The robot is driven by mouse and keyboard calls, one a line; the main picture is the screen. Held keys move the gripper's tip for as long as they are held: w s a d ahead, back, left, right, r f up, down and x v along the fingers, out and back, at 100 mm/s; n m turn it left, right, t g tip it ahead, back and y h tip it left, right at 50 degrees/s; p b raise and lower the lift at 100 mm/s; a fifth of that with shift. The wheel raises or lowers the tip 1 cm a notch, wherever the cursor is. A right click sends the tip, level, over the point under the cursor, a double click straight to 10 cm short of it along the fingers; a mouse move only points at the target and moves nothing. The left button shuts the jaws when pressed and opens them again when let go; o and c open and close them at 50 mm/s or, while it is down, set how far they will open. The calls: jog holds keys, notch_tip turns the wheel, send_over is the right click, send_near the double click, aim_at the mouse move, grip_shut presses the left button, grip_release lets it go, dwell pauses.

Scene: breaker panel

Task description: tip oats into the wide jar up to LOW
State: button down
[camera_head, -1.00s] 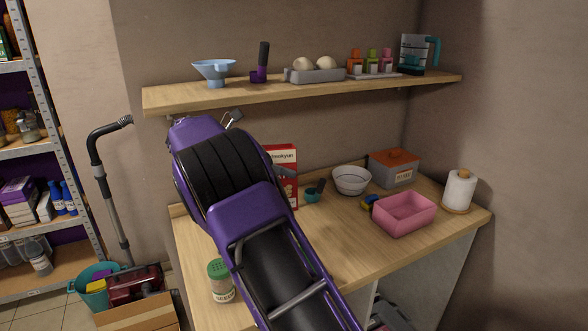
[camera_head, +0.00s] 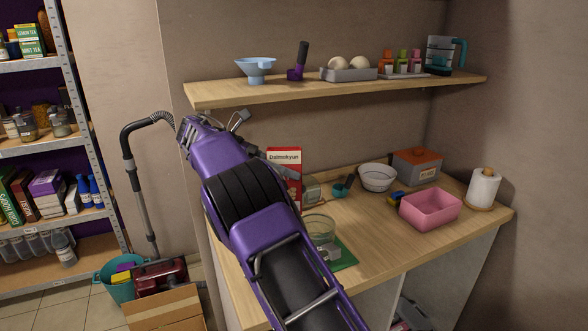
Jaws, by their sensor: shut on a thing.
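My purple and black arm (camera_head: 245,190) reaches up across the middle of the counter.
A green mat (camera_head: 346,258) lies by the glass vessel. A white bowl (camera_head: 377,177), pink bin (camera_head: 431,209), grey box (camera_head: 416,168) and paper roll (camera_head: 483,188) stand to the right. The shelf (camera_head: 340,89) hangs above. The front right counter is clear.

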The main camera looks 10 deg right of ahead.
aim_at(297, 182)
jog(key=shift+s+a, duration=0.1)
jog(key=shift+a, duration=0.05)
jog(key=shift+f+n+t+b, duration=0.25)
jog(key=shift+n+t+b, duration=0.35)
jog(key=shift+b, duration=0.65)
jog(key=shift+d+f+n+t+y+b, duration=0.15)
jog(key=shift+n+t+y+b, duration=0.35)
jog(key=shift+t+b, duration=0.6)
jog(key=shift+d+f+n+t+y+b, duration=0.2)
jog(key=shift+n+t+y+b, duration=0.4)
jog(key=shift+b, duration=0.8)
jog(key=shift+d+f+n+t+y+b, duration=0.25)
jog(key=shift+n+t+b, duration=0.35)
jog(key=shift+t+b, duration=0.65)
